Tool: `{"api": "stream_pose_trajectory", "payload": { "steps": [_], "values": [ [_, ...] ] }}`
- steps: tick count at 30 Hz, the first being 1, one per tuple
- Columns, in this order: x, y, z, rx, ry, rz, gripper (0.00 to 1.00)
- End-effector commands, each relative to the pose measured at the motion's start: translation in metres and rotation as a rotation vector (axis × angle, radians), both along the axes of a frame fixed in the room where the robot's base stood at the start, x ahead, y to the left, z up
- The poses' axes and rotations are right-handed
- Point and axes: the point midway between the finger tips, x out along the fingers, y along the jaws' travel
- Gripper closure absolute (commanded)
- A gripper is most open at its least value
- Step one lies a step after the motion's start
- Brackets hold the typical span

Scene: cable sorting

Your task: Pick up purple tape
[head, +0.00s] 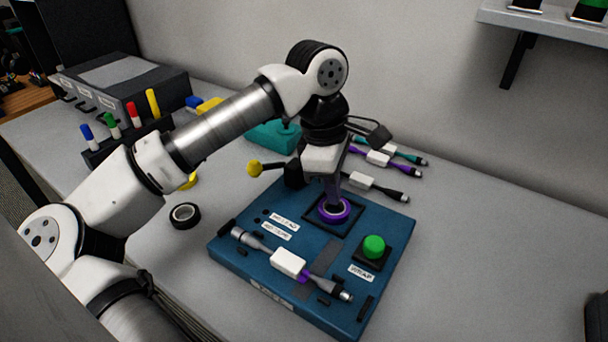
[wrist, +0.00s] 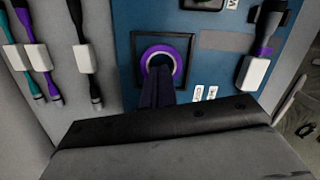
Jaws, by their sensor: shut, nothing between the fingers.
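The purple tape (head: 347,214) is a ring lying flat in a black square frame (head: 352,232) on the blue board (head: 225,248). In the wrist view the purple tape (wrist: 181,62) shows in the same black frame (wrist: 136,40). My gripper (head: 333,203) points down at the tape from above. In the wrist view my gripper (wrist: 158,75) has its fingers together, with the tips over the near part of the ring and its hole. The fingers hide part of the ring. I cannot tell whether the tips touch it or enter the hole.
A cable with a white block (head: 289,262) lies on the board near a green button (head: 374,246). Several cables (head: 376,186) lie behind the board. A black tape roll (head: 185,216) sits left of it. A pen holder (head: 128,142) stands farther left. The table right of the board is clear.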

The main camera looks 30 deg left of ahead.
Motion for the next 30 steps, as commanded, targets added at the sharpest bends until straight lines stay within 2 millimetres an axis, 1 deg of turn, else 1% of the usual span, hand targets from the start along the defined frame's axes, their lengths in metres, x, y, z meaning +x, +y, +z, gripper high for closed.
{"api": "stream_pose_trajectory", "payload": {
  "steps": [1, 4, 5, 7, 8, 30],
  "values": [
    [0.003, -0.011, 0.002, 0.002, -0.001, -0.006, 1.00],
    [0.006, -0.028, 0.002, 0.001, 0.000, -0.005, 1.00],
    [0.006, -0.027, -0.001, -0.001, 0.002, 0.000, 1.00],
    [0.006, -0.025, -0.014, -0.002, 0.000, 0.001, 1.00],
    [0.006, -0.025, -0.016, -0.001, 0.000, 0.001, 1.00],
    [0.005, -0.025, -0.021, 0.001, 0.008, -0.001, 1.00]
  ]
}}
